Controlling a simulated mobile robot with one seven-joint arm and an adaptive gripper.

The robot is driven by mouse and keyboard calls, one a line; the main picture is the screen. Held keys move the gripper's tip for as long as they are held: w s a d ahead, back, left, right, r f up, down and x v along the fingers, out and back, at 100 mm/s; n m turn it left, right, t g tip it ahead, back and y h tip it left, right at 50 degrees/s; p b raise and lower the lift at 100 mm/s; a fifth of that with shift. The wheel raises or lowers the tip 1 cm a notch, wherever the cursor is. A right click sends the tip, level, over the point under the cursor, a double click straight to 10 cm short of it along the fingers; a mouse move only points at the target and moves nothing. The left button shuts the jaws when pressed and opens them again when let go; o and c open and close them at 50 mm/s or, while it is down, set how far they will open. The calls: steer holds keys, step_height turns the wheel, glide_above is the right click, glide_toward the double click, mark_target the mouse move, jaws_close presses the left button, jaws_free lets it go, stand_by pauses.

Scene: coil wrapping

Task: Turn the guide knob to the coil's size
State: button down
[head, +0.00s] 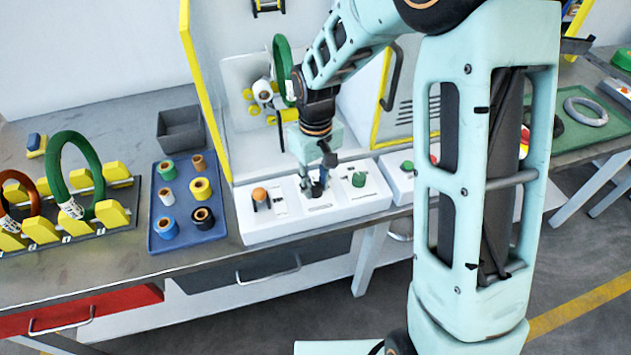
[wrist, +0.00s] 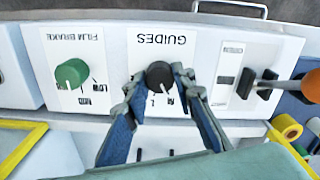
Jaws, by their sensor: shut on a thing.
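The guide knob (wrist: 158,74) is a small black knob on the white panel marked GUIDES, seen upside down in the wrist view. My gripper (wrist: 158,84) is shut on it, with one blue-tipped finger on each side. An L and part of another letter show beside the knob; I cannot tell which mark it points to. In the head view my gripper (head: 318,181) reaches down to the middle of the white control panel (head: 335,208) and mostly hides the knob. A green coil (head: 283,70) stands upright in the machine above the panel, beside yellow rollers.
The green film brake knob (wrist: 72,73) and an orange-handled lever (wrist: 296,87) flank the guide knob. A blue tray (head: 180,245) of film rolls and a yellow rack (head: 112,216) with coils stand left. Yellow-framed guards rise behind the panel.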

mark_target(315, 186)
steer(key=shift+n, duration=0.5)
steer(key=c, duration=1.6)
jaws_free()
step_height(315, 186, up, 12)
steer(key=shift+r, duration=0.1)
